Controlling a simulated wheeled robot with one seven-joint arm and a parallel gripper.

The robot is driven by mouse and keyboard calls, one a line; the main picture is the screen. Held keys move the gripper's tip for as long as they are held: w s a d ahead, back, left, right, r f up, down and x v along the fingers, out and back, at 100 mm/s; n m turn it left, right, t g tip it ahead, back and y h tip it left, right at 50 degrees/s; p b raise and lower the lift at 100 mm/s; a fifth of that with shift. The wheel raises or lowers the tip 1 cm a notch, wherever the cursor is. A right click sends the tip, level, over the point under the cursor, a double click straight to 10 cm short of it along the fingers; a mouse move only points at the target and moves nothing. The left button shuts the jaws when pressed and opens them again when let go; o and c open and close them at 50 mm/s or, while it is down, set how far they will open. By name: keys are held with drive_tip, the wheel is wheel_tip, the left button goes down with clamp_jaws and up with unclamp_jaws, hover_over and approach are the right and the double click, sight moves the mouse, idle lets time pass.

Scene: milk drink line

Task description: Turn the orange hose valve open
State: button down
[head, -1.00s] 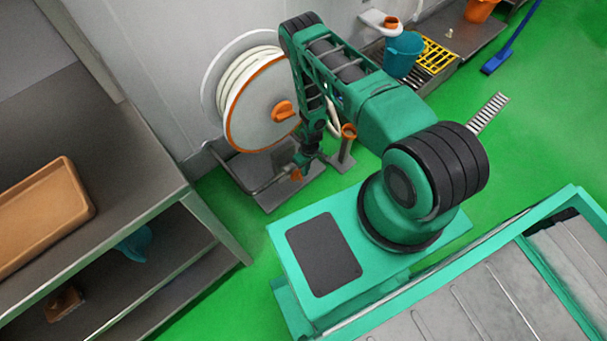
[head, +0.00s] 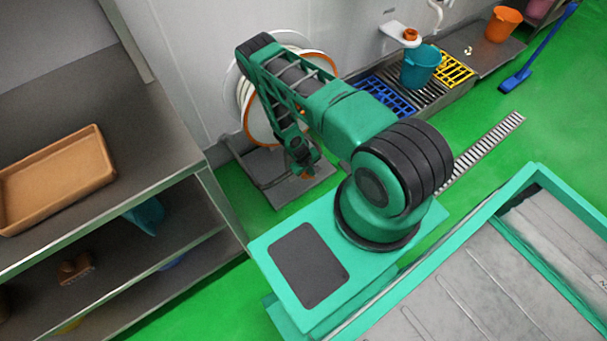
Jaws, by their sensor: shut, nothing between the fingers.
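The hose reel, with its white disc and orange rim (head: 247,127), stands against the wall at upper middle, largely hidden behind my arm. A small orange part (head: 308,175), which looks like the hose valve, shows low in front of the reel, just at the end of my arm. My gripper (head: 304,168) points down there and is shut with nothing in it. It is small and dark in the view, and I cannot tell whether it touches the orange part. The valve's handle angle is not clear.
A steel shelf unit with a brown tray (head: 60,178) stands at left. Green floor is free at right, crossed by a drain strip (head: 484,153).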

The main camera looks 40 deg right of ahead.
drive_tip(key=shift+a+f, duration=0.25)
drive_tip(key=shift+a, duration=0.75)
drive_tip(key=a+f, duration=0.2)
drive_tip(key=shift+s+a, duration=0.15)
drive_tip(key=shift+a, duration=0.35)
drive_tip(key=a+r, duration=0.8)
drive_tip(key=shift+a, duration=0.15)
idle(0.4)
